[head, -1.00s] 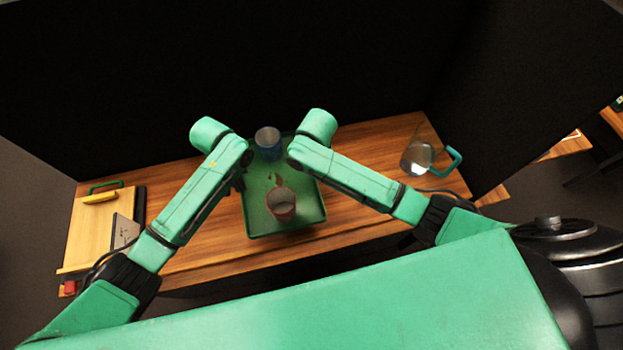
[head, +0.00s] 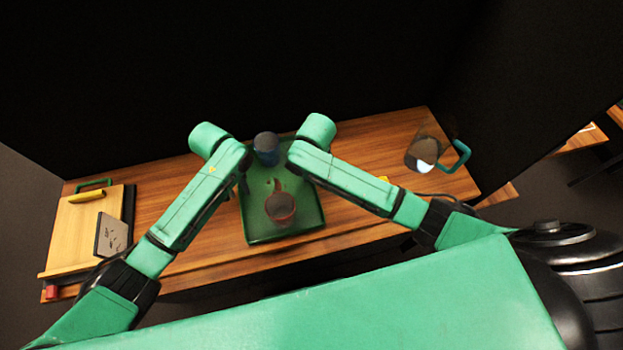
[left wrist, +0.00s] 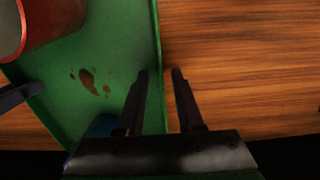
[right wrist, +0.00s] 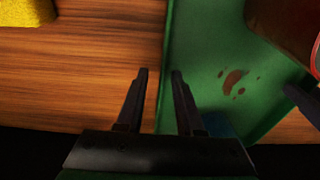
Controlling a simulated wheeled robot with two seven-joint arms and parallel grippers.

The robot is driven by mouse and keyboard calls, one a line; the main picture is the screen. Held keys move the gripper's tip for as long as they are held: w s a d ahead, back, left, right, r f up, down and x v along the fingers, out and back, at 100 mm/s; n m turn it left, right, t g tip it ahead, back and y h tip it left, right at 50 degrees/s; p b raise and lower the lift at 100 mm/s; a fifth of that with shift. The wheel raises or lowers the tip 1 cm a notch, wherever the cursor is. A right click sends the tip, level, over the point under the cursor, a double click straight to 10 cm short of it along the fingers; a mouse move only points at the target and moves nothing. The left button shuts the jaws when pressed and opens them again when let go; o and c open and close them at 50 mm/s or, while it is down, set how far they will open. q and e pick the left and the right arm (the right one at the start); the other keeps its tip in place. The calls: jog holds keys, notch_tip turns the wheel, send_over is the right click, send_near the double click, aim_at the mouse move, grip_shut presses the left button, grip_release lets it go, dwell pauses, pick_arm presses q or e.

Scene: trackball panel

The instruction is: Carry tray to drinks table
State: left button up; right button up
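The green tray (head: 312,212) is in the middle of the wooden counter, with brown stains on its floor. A red cup (head: 280,208) stands on its near half and a blue cup (head: 266,150) at its far end. In the head view my forearms hide most of both grippers. I cannot tell whether the tray clears the counter.
On the counter (head: 360,145), a wooden board (head: 75,225) with a yellow item (head: 86,196) is at the left. A glass jug (head: 422,153) with a teal handle is at the right. A yellow block (right wrist: 25,12) lies right of the tray. Dark walls stand behind; another wooden surface (head: 570,144) shows far right.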

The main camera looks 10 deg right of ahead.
jog(key=shift+r, duration=0.15)
pick_arm(q)
notch_tip(320, 180, up, 12)
pick_arm(e)
notch_tip(320, 180, up, 12)
jog(key=s, duration=0.1)
jog(key=shift+s, duration=0.25)
jog(key=shift+f, duration=0.2)
